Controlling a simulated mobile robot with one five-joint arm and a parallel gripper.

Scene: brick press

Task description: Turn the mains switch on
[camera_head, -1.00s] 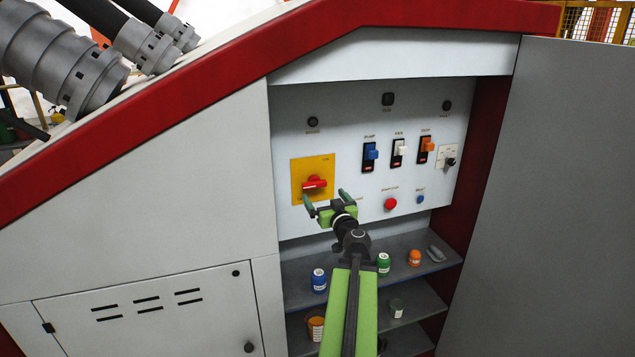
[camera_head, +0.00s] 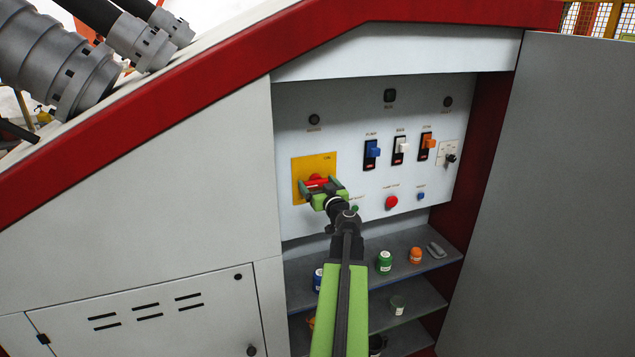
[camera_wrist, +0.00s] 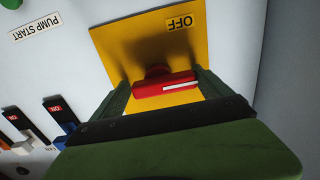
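The mains switch is a red rotary handle (camera_head: 317,180) on a yellow plate (camera_head: 299,165) at the panel's left. The handle lies roughly level. In the wrist view the handle (camera_wrist: 163,89) has a white mark pointing right, and the plate (camera_wrist: 135,45) shows an upside-down "OFF" label. My gripper (camera_head: 320,187) is at the switch with its fingers open, one at each end of the handle. In the wrist view my gripper (camera_wrist: 165,88) has the handle between its fingers; I cannot tell whether they touch it.
Blue (camera_head: 372,150), white (camera_head: 400,146) and orange (camera_head: 428,142) switches and a red button (camera_head: 391,202) sit right of the plate. Below, a shelf (camera_head: 405,255) holds small jars. An open grey door (camera_head: 550,190) stands at the right.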

